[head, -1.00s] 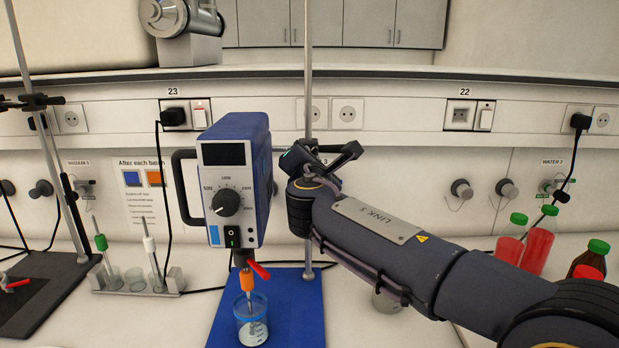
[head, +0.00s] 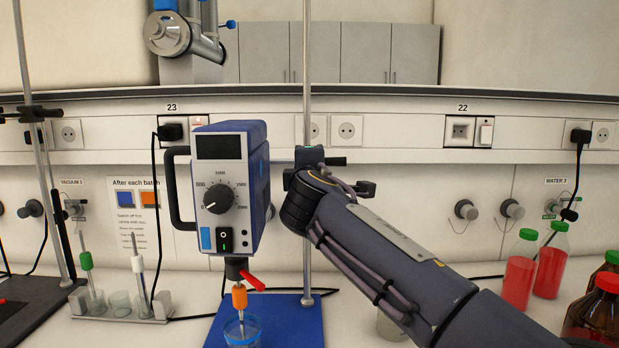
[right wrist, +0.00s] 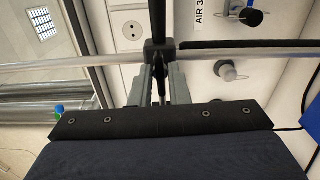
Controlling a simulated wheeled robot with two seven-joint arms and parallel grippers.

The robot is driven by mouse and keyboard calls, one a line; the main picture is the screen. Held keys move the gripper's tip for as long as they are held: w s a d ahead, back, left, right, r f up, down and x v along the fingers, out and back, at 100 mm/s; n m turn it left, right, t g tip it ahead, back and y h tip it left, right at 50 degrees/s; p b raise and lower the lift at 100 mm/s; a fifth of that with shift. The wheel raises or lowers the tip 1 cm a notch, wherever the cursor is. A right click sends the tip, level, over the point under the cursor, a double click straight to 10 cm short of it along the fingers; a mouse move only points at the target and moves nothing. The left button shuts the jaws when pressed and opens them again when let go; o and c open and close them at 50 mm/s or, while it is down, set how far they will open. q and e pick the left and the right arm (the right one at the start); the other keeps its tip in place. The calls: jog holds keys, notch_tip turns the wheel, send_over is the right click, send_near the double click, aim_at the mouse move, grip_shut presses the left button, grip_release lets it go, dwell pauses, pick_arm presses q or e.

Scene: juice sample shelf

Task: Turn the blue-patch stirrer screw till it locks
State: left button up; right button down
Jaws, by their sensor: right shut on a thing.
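The blue-patch stirrer (head: 228,190) hangs upright, with a dark display, a dial and a small blue patch (head: 206,239) low on its face. It is beside the upright metal rod (head: 307,60). My right gripper (right wrist: 159,88) is at the clamp behind the stirrer, to its right in the head view. In the right wrist view its grey fingers close on the dark screw (right wrist: 160,92) of the black clamp (right wrist: 158,50) around the rod. The fingers hide most of the screw, and I cannot tell whether it is locked. My left gripper is not in view.
An orange-collared shaft (head: 239,298) reaches into a beaker (head: 242,331) over the blue base plate (head: 290,320). A red lever (head: 254,281) projects below the stirrer. Red-filled bottles (head: 551,260) stand right of my arm. A stirring-rod rack (head: 150,312) stands left.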

jog(key=shift+m, duration=0.3)
jog(key=c, duration=1.4)
grip_release()
jog(key=s+b, duration=0.2)
jog(key=s, duration=0.5)
jog(key=shift+s+b, duration=0.3)
jog(key=shift+s, duration=0.1)
